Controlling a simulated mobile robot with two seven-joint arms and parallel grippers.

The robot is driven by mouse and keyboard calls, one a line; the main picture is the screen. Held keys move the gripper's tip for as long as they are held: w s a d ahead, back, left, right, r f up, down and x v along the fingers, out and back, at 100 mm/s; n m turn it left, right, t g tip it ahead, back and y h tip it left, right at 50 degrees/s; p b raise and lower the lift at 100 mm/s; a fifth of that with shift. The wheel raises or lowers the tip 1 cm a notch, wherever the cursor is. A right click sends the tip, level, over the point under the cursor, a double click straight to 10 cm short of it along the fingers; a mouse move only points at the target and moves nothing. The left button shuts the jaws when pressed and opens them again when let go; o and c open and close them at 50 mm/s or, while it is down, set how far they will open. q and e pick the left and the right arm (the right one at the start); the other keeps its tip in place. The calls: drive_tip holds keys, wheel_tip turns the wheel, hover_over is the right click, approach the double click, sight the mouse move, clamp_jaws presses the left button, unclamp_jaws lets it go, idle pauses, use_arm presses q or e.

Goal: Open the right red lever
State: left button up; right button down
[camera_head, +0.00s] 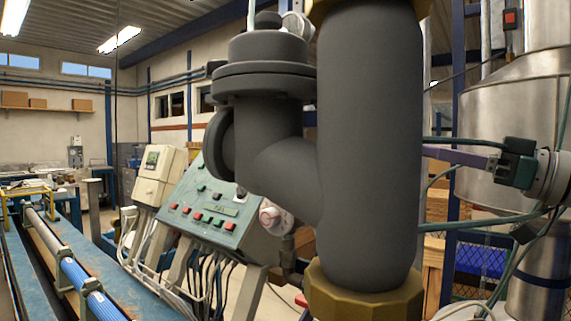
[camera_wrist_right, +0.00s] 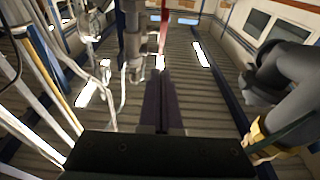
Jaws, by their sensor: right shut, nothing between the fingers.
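A red strip (camera_wrist_right: 166,14), which may be the red lever, shows at the top middle of the right wrist view. No red lever is clear in the head view. My left gripper is out of view.
The grey pipe with brass collars (camera_head: 365,296) blocks much of the head view. A teal control panel (camera_head: 215,205) with buttons stands behind it at the left. Metal valve piping (camera_wrist_right: 135,45) is close by in the wrist view. Hoses and a steel tank (camera_head: 500,110) crowd the right.

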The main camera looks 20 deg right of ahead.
drive_tip(key=w+a+f+b, duration=0.1)
drive_tip(key=w+a+b, duration=0.2)
drive_tip(key=w, duration=0.4)
drive_tip(key=shift+a+f, duration=0.2)
drive_tip(key=shift+a, duration=0.35)
drive_tip(key=shift+b, duration=0.35)
